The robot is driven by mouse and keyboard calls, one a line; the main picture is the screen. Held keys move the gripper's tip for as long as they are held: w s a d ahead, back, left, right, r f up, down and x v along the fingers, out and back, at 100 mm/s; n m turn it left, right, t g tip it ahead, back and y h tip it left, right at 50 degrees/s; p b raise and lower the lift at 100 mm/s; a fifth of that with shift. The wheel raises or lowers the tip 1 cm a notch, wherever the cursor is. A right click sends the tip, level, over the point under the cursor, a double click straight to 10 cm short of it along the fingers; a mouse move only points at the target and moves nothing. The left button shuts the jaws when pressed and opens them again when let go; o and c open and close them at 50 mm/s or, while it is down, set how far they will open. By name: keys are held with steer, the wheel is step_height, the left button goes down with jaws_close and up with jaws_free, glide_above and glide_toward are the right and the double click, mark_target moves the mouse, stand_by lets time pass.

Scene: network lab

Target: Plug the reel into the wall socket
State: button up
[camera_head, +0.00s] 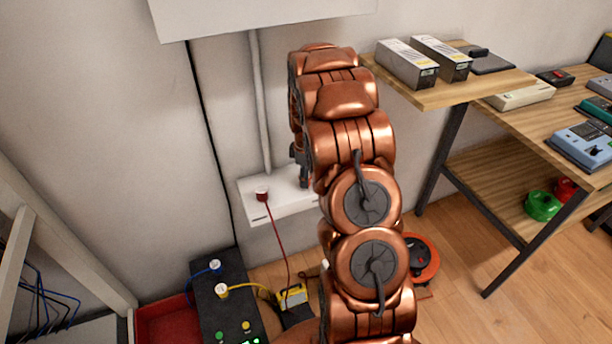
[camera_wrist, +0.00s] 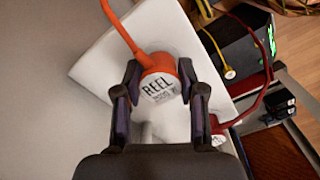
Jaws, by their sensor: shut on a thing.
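My gripper (camera_wrist: 159,72) is shut on an orange plug (camera_wrist: 158,88) whose white face reads REEL. An orange cable (camera_wrist: 118,28) runs from the plug up and out of the wrist view. The plug is in front of the white wall socket box (camera_wrist: 95,68); I cannot tell whether it is seated in an outlet. In the head view the socket box (camera_head: 270,212) is low on the wall, and my arm hides its right part and most of my gripper. The orange cable reel (camera_head: 431,258) lies on the floor right of my arm, partly hidden.
A red plug (camera_head: 262,193) with a red cable (camera_head: 283,240) sits in the box's left part. A dark unit (camera_head: 222,290) with blue and yellow plugs stands below left. A wooden bench (camera_head: 450,94) with devices is at right. Floor is clear at lower right.

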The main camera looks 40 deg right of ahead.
steer(key=shift+f, duration=0.25)
steer(key=o, duration=1.1)
steer(key=shift+o, duration=0.2)
steer(key=shift+r, duration=0.1)
step_height(320, 180, up, 12)
stand_by(0.3)
steer(key=s+a+r+m, duration=0.1)
steer(key=s+a+r, duration=0.1)
steer(key=s+a, duration=0.25)
steer(key=s+a+r+m, duration=0.1)
steer(key=s+a+r, duration=0.2)
steer(key=a, duration=0.3)
steer(key=s+a+r+m+g, duration=0.1)
steer(key=s+a+m, duration=0.1)
steer(key=s+a, duration=0.5)
steer(key=s+a+m+g, duration=0.1)
steer(key=s+a+m, duration=0.15)
steer(key=s, duration=0.95)
steer(key=s+a+r+m+g, duration=0.1)
steer(key=s+a+m, duration=0.1)
steer(key=s+a, duration=0.55)
step_height(320, 180, up, 17)
steer(key=d+t+p, duration=0.1)
steer(key=p, duration=1.4)
steer(key=shift+s, duration=0.4)
